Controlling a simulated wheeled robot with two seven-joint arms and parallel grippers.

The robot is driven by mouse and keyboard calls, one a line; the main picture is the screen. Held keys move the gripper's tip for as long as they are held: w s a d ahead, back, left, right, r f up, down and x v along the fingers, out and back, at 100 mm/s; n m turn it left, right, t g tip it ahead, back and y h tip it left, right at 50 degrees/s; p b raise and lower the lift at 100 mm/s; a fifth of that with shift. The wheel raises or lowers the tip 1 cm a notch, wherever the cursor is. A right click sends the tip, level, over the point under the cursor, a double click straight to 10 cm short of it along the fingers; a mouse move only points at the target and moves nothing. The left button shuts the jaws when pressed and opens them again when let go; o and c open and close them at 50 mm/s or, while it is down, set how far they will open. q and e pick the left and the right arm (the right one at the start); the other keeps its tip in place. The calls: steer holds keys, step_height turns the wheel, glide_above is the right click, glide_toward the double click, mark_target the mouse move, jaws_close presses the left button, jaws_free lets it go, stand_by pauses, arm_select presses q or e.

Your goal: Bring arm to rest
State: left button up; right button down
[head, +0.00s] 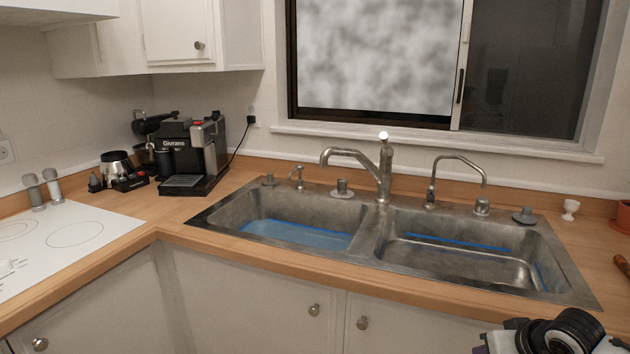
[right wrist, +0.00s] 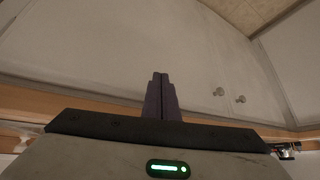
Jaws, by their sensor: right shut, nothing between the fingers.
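My right arm (head: 555,335) shows at the bottom right corner of the head view, in front of the counter edge near the sink's right end. Its fingers cannot be made out there. In the right wrist view my right gripper (right wrist: 161,80) has its two dark fingers together, with nothing between them. The fingers appear in front of pale cabinet doors (right wrist: 90,50) and look clear of them. My left arm and left gripper are not in view.
A double steel sink (head: 375,235) with taps is set in the wooden counter (head: 200,208). A black coffee machine (head: 190,155) and a white cooktop (head: 75,235) are to the left. A white egg cup (head: 571,209) stands right of the sink. Cabinet knobs (head: 313,310) stick out below the counter.

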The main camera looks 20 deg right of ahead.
steer(key=s+a+f+n+y, duration=0.1)
steer(key=s+a+f, duration=0.25)
steer(key=f, duration=0.25)
steer(key=s+a+f+n, duration=0.1)
steer(key=s+a+f, duration=0.1)
steer(key=a+f, duration=0.3)
steer(key=s+a+f+n+y, duration=0.1)
steer(key=s+a+f, duration=0.1)
steer(key=s+a, duration=0.2)
steer(key=s+a+f+n+t, duration=0.1)
steer(key=s+a+f, duration=0.2)
steer(key=a, duration=0.8)
steer(key=s+a+f+n+y, duration=0.1)
steer(key=s+a+f, duration=0.2)
steer(key=s+a, duration=0.2)
steer(key=a, duration=0.2)
steer(key=shift+a+f+y, duration=0.2)
steer(key=shift+a+y, duration=0.1)
steer(key=shift+a, duration=0.05)
